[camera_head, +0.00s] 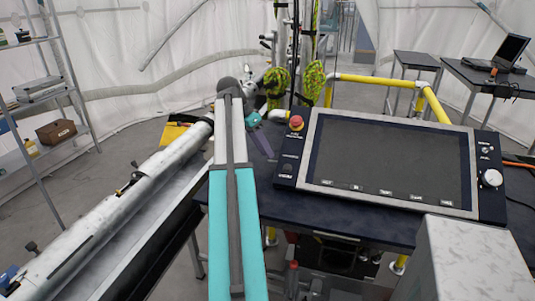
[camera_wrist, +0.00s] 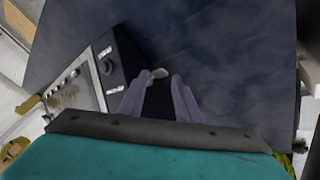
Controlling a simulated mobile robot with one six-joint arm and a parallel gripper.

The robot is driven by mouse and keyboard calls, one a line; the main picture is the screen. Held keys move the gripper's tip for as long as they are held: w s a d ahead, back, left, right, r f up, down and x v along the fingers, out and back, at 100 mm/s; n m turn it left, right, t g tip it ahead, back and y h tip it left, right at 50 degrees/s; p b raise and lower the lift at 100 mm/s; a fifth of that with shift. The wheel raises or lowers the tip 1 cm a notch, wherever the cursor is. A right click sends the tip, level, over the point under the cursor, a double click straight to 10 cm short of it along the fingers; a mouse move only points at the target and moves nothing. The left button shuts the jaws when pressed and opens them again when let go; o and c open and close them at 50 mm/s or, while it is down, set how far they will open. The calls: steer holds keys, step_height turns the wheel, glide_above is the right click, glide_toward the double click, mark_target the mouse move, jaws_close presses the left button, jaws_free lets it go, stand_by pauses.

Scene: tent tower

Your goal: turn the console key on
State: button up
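The console (camera_head: 390,165) stands on a dark table, with a large dark screen, a red button at its upper left and a round knob at its lower right. In the wrist view the console (camera_wrist: 122,58) shows at upper left. A small pale metallic piece (camera_wrist: 159,73), probably the key, shows by its dark side face; I cannot tell its turn position. My gripper (camera_wrist: 158,82) has its two purple fingers apart, with this piece at the gap between their tips; contact is not clear. In the head view my gripper (camera_head: 262,140) is left of the console, its tips partly hidden.
The dark tabletop (camera_wrist: 230,55) is clear beside the fingers. A large white tube (camera_head: 150,185) lies left of my arm. A yellow rail (camera_head: 385,82) runs behind the console. A laptop (camera_head: 508,52) stands on a back table; shelves (camera_head: 45,90) stand at far left.

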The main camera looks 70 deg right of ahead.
mark_target(273, 161)
steer(key=shift+x, duration=1.25)
steer(key=c, duration=0.7)
steer(key=shift+c, duration=0.2)
steer(key=shift+a, duration=0.1)
steer(key=shift+a+f+m+h+b, duration=0.1)
steer(key=shift+a+m+h+b, duration=0.1)
steer(key=shift+h+b, duration=0.45)
steer(key=shift+a+f+m+h+b, duration=0.1)
steer(key=shift+f+m+h+b, duration=0.1)
steer(key=shift+h+b, duration=0.45)
steer(key=shift+a+r+h+b, duration=0.1)
steer(key=shift+h+b, duration=0.7)
steer(key=shift+b, duration=0.05)
steer(key=shift+r, duration=0.1)
